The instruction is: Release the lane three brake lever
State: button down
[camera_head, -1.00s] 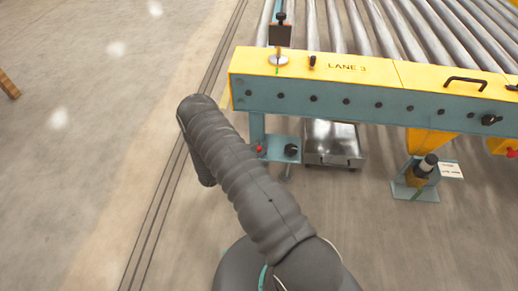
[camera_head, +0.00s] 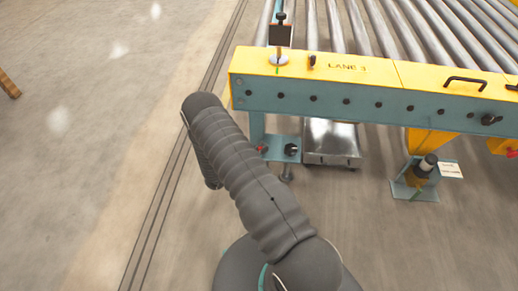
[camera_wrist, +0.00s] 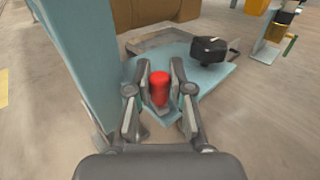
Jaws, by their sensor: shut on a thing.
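The red knob (camera_wrist: 159,88), which looks like the brake lever's grip, stands on a teal bracket plate (camera_wrist: 215,76) beside a teal post (camera_wrist: 80,60). My gripper (camera_wrist: 159,80) has one finger on each side of the red knob and is shut on it. The knob's lower part is partly hidden between the fingers. In the head view a small red knob (camera_head: 263,149) shows low at the left leg of the conveyor marked LANE 3 (camera_head: 340,68).
A black knob (camera_wrist: 208,48) sits on the same plate, just right of the gripper. A metal box (camera_head: 331,142) stands under the conveyor. A teal bracket with a black-topped post (camera_head: 424,170) is further right. The floor at left is clear.

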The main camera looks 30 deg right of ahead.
jog(key=shift+s+d+n+t+y, duration=0.2)
jog(key=shift+n+t+y, duration=0.1)
jog(key=shift+n+t, duration=0.4)
jog(key=shift+s+d+n+t+y, duration=0.15)
jog(key=shift+n+t+y, duration=0.2)
jog(key=shift+t, duration=0.55)
jog(key=shift+s+d+n+t+y, duration=0.1)
jog(key=shift+d+n+t+y, duration=0.15)
jog(key=shift+n+t, duration=0.45)
jog(key=c, duration=1)
grip_release()
jog(key=shift+a, duration=0.15)
jog(key=v, duration=1.2)
jog(key=shift+s, duration=0.1)
